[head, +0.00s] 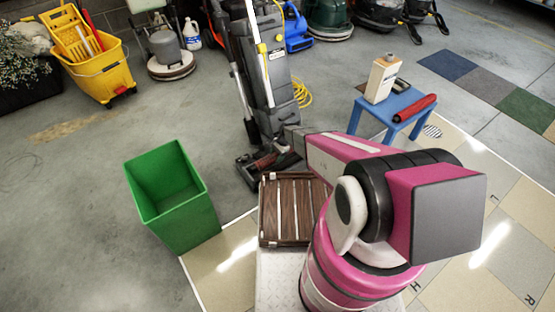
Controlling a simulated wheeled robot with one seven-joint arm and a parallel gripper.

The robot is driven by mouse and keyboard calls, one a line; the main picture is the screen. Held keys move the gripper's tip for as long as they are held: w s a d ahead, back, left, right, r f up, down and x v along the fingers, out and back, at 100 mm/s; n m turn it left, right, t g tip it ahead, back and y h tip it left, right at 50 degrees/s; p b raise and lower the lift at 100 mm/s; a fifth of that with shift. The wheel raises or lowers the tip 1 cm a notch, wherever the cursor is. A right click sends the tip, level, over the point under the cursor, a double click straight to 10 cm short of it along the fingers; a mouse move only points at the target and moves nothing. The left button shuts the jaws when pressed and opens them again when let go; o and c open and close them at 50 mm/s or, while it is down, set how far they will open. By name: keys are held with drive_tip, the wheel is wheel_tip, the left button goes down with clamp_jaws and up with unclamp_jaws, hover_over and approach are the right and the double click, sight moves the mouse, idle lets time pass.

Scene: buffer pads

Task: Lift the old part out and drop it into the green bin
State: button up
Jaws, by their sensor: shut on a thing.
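The green bin (172,195) stands open and upright on the floor at the left, and the part of its inside that shows looks empty. My gripper (284,158) is at the foot of the grey upright vacuum (270,85), small and dark in the picture. It is shut on the old part (264,162), which looks like a dark reddish-brown piece at the vacuum's floor head (246,176). The gripper and floor head overlap here, so I cannot tell whether the part is clear of it. The bin is to the left of and nearer than my gripper.
A brown slatted panel (269,213) lies between the bin and my arm. A blue stool (372,117) at the right holds a cream bottle (382,80) and a red roll (417,107). A yellow mop bucket (97,72) stands far left. Floor between vacuum and bin looks clear.

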drive_tip(key=shift+w+d+f, duration=0.1)
drive_tip(key=shift+f, duration=0.4)
drive_tip(key=shift+r, duration=0.1)
drive_tip(key=shift+r, duration=0.1)
drive_tip(key=shift+r, duration=1.1)
drive_tip(key=shift+r, duration=0.1)
